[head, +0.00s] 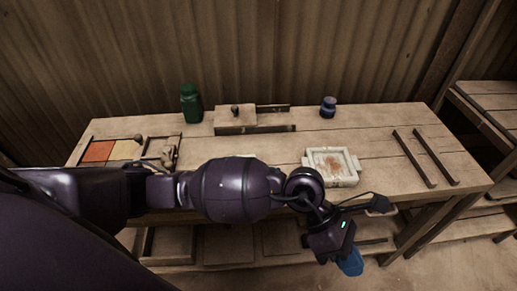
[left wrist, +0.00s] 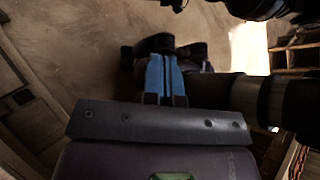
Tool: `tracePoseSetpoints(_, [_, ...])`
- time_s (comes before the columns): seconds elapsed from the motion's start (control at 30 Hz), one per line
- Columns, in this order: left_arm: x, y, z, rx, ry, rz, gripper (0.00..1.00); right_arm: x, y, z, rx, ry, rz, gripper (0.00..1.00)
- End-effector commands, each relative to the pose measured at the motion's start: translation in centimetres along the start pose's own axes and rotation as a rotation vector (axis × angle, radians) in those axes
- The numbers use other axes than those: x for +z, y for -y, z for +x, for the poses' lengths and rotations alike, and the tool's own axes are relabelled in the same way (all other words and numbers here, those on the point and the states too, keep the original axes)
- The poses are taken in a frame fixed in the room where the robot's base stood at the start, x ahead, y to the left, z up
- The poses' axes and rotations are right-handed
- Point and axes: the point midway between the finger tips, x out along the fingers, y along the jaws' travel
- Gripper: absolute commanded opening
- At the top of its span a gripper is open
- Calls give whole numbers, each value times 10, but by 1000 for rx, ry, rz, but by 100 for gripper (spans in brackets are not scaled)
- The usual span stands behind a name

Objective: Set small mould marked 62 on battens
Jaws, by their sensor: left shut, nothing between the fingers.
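A pale, squarish mould (head: 343,182) with side lugs and a reddish-brown patch inside sits on the workbench, right of centre. No number is readable on it. Two dark parallel battens (head: 414,159) lie on the bench to its right, apart from it, with nothing on them. My left gripper (head: 351,263) is in front of the bench edge, below the mould in the head view, pointing down and away from it. Its blue fingers (left wrist: 163,76) are closed together and empty in the left wrist view. My right gripper does not show.
A green bottle (head: 190,103), a wooden box (head: 235,121) and a small blue jar (head: 328,107) stand along the back. My left arm hides part of the bench front. Bench space around the battens is clear.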

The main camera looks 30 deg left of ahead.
Motion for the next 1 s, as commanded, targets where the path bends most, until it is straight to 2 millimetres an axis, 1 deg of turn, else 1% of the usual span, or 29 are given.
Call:
tracePoseSetpoints(0.03, [-17, -13, -5, 38, -147, 64, 0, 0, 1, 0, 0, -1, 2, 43])
tracePoseSetpoints(0.1, [-40, -32, -18, 92, -348, 137, 0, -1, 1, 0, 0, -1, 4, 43])
tracePoseSetpoints(0.17, [-58, -48, -33, 138, -509, 185, 0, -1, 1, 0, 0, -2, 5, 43])
tracePoseSetpoints(0.2, [-68, -58, -44, 168, -609, 211, 0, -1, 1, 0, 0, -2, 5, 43])
tracePoseSetpoints(0.27, [-78, -72, -62, 211, -742, 240, 0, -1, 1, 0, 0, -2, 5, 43])
tracePoseSetpoints(0.3, [-84, -79, -74, 237, -819, 252, 0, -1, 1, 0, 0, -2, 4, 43])
tracePoseSetpoints(0.4, [-92, -93, -99, 287, -966, 271, 0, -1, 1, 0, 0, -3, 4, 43])
tracePoseSetpoints(0.5, [-96, -101, -114, 318, -1051, 276, 0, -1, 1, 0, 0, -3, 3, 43])
tracePoseSetpoints(0.6, [-99, -104, -123, 331, -1086, 275, 0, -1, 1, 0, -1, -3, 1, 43])
tracePoseSetpoints(0.77, [-109, -106, -137, 332, -1089, 273, 0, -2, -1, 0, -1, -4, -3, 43])
tracePoseSetpoints(1.0, [-133, -110, -170, 332, -1087, 272, 0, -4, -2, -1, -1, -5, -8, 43])
